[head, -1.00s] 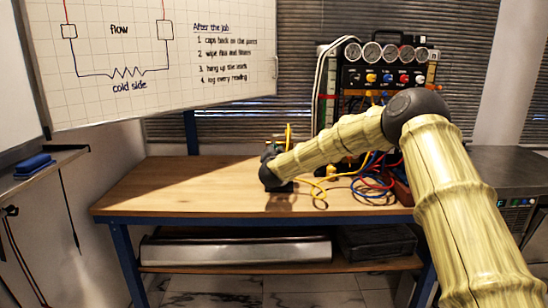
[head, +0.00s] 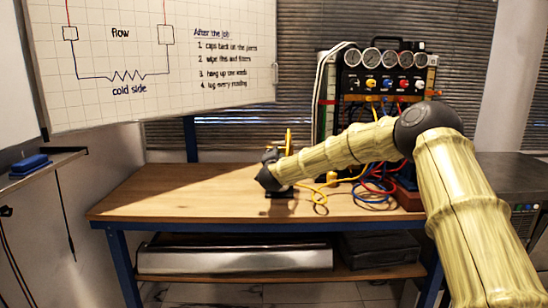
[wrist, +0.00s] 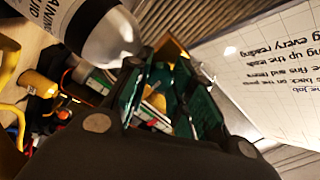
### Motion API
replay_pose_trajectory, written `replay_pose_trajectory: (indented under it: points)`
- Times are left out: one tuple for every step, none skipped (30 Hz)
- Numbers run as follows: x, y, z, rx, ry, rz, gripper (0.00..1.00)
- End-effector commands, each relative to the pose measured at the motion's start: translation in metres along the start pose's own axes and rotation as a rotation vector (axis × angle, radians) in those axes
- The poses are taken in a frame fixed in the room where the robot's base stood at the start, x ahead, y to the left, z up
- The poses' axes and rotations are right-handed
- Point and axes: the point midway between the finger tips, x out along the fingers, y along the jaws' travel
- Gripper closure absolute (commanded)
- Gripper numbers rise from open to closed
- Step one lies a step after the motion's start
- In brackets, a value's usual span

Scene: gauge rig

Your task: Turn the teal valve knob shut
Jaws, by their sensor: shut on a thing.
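My gripper (wrist: 165,105) shows in the wrist view with its two dark fingers and green inner faces closed around a teal part, which I take to be the teal valve knob (wrist: 163,76). A yellowish piece shows between the fingers; the knob is mostly hidden by them, so its angle cannot be told. In the head view my wrist end is low over the left-middle of the workbench (head: 160,190), and it hides the fingers and the knob. An upright yellow part (head: 288,142) stands just behind it.
The gauge rig (head: 390,75) stands at the back right with several gauges and coloured knobs. Yellow, blue and red hoses (head: 375,185) lie on the bench before it. A labelled bottle (wrist: 105,35) is close beside my gripper. The bench's left side is clear.

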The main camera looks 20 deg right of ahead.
Motion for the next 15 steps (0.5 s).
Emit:
replay_pose_trajectory:
  points:
    - [0.0007, 0.001, -0.002, 0.001, 0.003, 0.001, 1.0]
    - [0.0007, 0.001, -0.002, 0.0, 0.003, 0.001, 1.0]
    - [0.0007, 0.0011, -0.002, 0.0, 0.003, 0.001, 1.0]
    - [0.0007, 0.0011, -0.0021, 0.0, 0.003, 0.001, 1.0]
    - [0.0007, 0.0011, -0.0021, 0.0, 0.003, 0.001, 1.0]
    - [0.0007, 0.0011, -0.0021, 0.0, 0.003, 0.001, 0.75]
    - [0.0007, 0.0012, -0.0021, 0.0, 0.003, 0.001, 0.7]
    - [0.0007, 0.0012, -0.002, 0.0, 0.003, 0.001, 0.64]
    - [0.0006, 0.001, -0.0017, -0.001, 0.003, 0.001, 0.57]
    - [0.0006, 0.0008, -0.0013, -0.001, 0.002, 0.001, 0.54]
    - [0.0005, 0.0006, -0.0008, -0.001, 0.002, 0.001, 0.54]
    - [0.0004, 0.0003, -0.0003, -0.001, 0.001, 0.0, 0.54]
    - [0.0003, 0.0001, 0.0002, -0.001, 0.001, 0.0, 0.54]
    - [0.0003, -0.0001, 0.0005, -0.001, 0.0, 0.0, 0.54]
    - [0.0002, -0.0003, 0.0009, -0.001, 0.0, 0.0, 0.54]
